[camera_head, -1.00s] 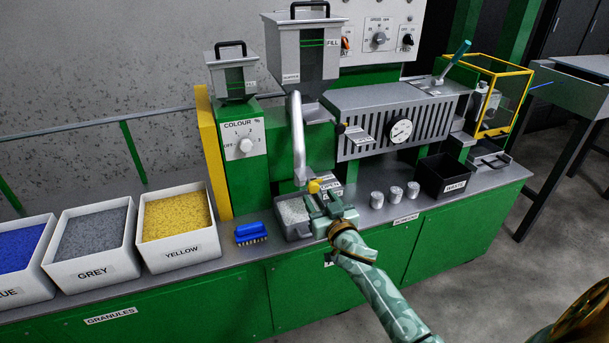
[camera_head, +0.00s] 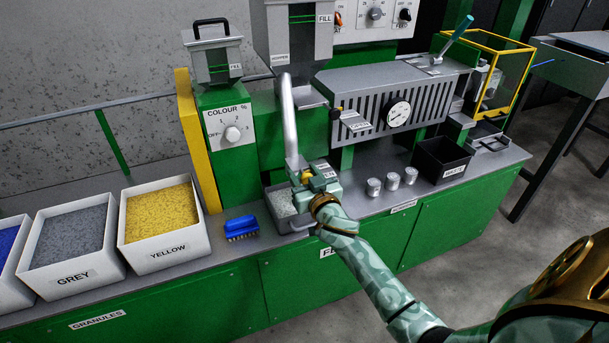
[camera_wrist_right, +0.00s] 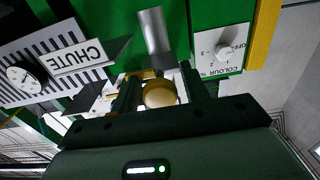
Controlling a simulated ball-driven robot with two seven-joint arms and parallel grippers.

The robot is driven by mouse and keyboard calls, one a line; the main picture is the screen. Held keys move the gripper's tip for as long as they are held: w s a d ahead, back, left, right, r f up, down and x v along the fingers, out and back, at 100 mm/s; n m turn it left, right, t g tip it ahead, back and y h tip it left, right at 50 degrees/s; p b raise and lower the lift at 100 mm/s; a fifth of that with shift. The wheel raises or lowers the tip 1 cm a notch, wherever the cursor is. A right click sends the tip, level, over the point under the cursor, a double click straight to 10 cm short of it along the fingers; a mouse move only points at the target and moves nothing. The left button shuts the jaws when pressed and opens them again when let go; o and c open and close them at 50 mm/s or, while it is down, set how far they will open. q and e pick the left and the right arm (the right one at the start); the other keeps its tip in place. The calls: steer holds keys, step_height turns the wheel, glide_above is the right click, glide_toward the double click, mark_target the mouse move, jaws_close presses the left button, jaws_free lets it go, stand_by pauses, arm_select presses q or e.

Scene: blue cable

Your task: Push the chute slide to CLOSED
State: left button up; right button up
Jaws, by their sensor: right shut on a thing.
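The chute slide's yellow knob (camera_wrist_right: 160,93) shows between the two dark fingers of my right gripper (camera_wrist_right: 160,98) in the right wrist view. In the head view my right gripper (camera_head: 310,180) is at the front of the machine, below the bent silver pipe, and is shut on the knob. Its hand covers most of the slide and of the OPEN/CLOSED label, so I cannot read the slide's position. A plate marked CHUTE (camera_wrist_right: 78,57) shows in the wrist view. My left gripper is not in view.
A tray of pale granules (camera_head: 282,203) sits just left of my right gripper. A blue brush (camera_head: 241,224) and the yellow granule bin (camera_head: 150,243) are further left. Several metal cups (camera_head: 392,182) and a black waste bin (camera_head: 430,165) stand to the right.

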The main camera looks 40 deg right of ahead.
mark_target(301, 170)
steer(key=b+x, duration=0.1)
steer(key=x, duration=0.3)
steer(key=shift+f, duration=0.15)
steer(key=o, duration=1)
steer(key=shift+r, duration=0.25)
steer(key=shift+o, duration=0.3)
steer(key=shift+w+f, duration=0.15)
steer(key=shift+w, duration=0.05)
arm_select(q)
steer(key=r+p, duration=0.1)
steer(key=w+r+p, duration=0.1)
steer(key=p, duration=0.1)
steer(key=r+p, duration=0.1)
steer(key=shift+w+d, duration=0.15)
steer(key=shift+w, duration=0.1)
arm_select(e)
steer(key=v, duration=1.6)
steer(key=shift+s+a, duration=0.1)
